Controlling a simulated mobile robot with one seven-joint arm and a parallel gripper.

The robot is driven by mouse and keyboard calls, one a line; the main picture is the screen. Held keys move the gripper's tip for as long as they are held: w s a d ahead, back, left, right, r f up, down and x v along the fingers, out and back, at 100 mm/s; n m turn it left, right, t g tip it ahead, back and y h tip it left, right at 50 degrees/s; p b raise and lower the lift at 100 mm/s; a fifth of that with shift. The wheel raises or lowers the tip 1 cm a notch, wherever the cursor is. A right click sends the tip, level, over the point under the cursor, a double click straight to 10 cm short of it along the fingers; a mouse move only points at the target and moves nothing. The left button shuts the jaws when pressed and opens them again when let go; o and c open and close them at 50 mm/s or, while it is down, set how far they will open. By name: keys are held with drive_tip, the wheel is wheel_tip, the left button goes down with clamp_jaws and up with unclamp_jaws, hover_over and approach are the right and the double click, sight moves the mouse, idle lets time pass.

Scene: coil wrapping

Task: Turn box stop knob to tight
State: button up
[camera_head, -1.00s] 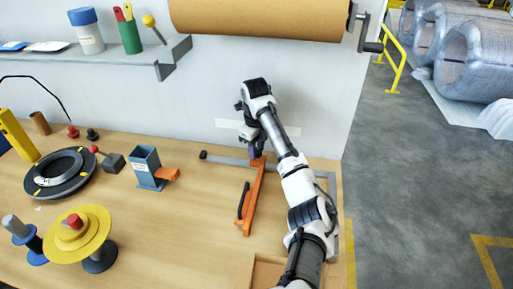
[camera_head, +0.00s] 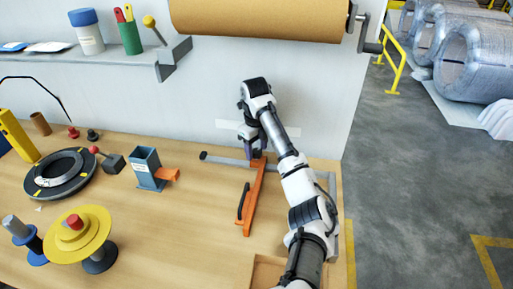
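An orange bar (camera_head: 253,200) with a dark handle on its left side lies on the workbench. It meets a thin grey rail (camera_head: 225,160) near the wall, whose left end is dark. My gripper (camera_head: 254,152) points down at the far end of the orange bar, where bar and rail meet. A purple part shows at the gripper's fingers. The box stop knob cannot be made out; my gripper and wrist cover that spot. The fingers are too small and too covered to show whether they are open or shut.
A blue-grey holder with an orange part (camera_head: 146,168) stands left of the rail. A black ring (camera_head: 59,174) and a yellow spool (camera_head: 78,233) are farther left on the wooden bench (camera_head: 180,235). A shelf (camera_head: 110,58) and a brown roll (camera_head: 260,20) are above.

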sight(256, 151)
drive_tip(key=shift+s+r, duration=0.1)
drive_tip(key=shift+r, duration=3.55)
drive_tip(key=shift+a, duration=0.1)
